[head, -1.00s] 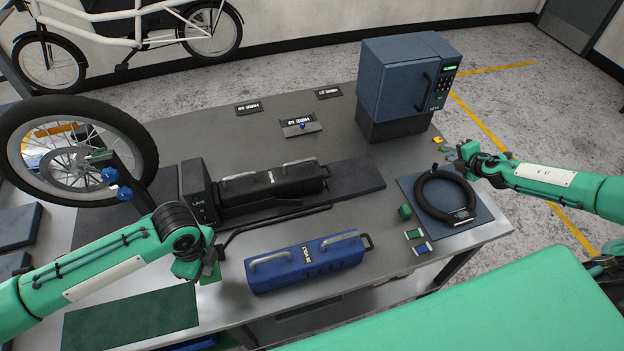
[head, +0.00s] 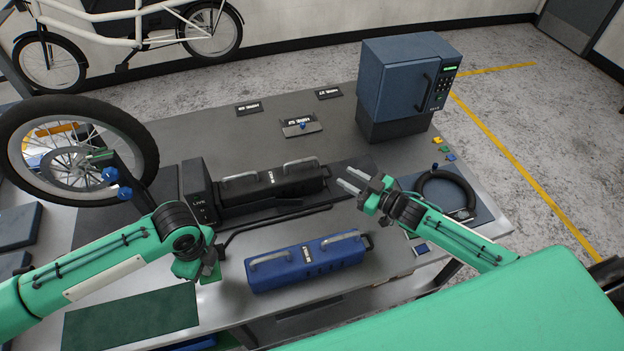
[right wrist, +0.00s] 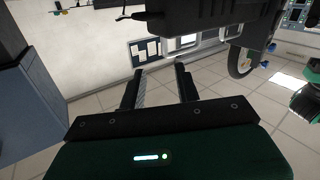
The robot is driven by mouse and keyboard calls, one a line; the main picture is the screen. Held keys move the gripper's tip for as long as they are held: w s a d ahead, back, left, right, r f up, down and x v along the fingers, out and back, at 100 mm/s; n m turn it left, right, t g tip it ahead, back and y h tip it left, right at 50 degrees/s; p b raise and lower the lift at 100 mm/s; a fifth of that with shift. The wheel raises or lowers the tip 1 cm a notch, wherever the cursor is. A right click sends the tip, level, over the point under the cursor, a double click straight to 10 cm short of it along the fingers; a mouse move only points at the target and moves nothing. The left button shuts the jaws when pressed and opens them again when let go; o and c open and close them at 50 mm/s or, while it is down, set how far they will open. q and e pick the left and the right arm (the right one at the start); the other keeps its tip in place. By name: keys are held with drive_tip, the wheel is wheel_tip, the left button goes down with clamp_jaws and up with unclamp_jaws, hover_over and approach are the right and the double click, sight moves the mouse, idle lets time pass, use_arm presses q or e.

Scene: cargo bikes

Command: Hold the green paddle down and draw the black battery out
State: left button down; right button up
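The black battery (head: 275,189) lies in the black dock (head: 200,190) on the workbench, with two grey handles on top. A black bar runs along the dock's front toward my left gripper (head: 198,273). A green piece (head: 211,272), apparently the green paddle, shows beside that gripper at the bar's near end. The arm hides most of it, so I cannot tell whether the fingers touch it or are open. My right gripper (head: 352,181) is open and empty, to the right of the battery and apart from it. Its parted fingers (right wrist: 160,85) also show in the right wrist view.
A blue battery (head: 305,266) lies in front of the dock. A blue-grey cabinet (head: 395,85) stands at the back right. A black ring lock (head: 455,180) lies on a mat behind my right arm. A wheel (head: 75,150) stands at the left.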

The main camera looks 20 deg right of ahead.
sight(317, 163)
drive_tip(key=shift+m, duration=0.6)
drive_tip(key=x, duration=1.1)
drive_tip(key=shift+w+a, duration=0.1)
drive_tip(key=shift+a, duration=0.45)
drive_tip(key=shift+c, duration=0.4)
clamp_jaws()
drive_tip(key=shift+d, duration=0.15)
